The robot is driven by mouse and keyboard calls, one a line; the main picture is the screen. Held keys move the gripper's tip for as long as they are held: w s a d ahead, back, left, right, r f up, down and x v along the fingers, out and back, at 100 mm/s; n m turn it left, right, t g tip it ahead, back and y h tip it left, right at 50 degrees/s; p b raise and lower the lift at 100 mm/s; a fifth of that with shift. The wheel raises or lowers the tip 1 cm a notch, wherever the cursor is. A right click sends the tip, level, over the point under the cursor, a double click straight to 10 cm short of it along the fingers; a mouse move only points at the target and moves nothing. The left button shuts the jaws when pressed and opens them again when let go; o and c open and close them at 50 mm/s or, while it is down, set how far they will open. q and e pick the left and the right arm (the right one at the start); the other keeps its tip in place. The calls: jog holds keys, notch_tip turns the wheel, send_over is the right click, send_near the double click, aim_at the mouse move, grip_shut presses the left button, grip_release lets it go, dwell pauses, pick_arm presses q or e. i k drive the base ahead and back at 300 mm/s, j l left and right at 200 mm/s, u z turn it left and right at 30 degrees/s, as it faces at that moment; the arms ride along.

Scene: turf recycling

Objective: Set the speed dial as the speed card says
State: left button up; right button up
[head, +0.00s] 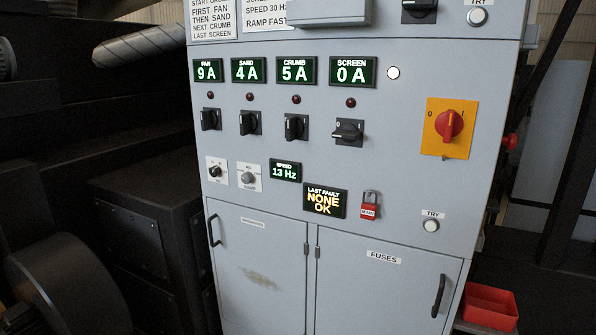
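The speed card (265,14) is at the top of the grey panel, cut by the frame edge; its readable lines say "SPEED 30 Hz" and "RAMP FAST". The green speed display (285,171) reads 13 Hz. Left of it are two small knobs on white plates: a grey knob (247,178) beside the display and a dark knob (216,171) further left. Their lettering is too small to read, so I cannot tell which is the speed dial. Neither of my grippers is in view.
Fan, sand, crumb and screen displays (351,72) read 9, 4, 5 and 0 A, above black switches (348,132). A red-yellow isolator (450,124) is at right. A red padlock (370,205) hangs beside the fault display (324,201). Cabinet door handles (438,296) protrude below.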

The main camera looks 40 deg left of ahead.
aim_at(214, 171)
jog(key=u, duration=1.75)
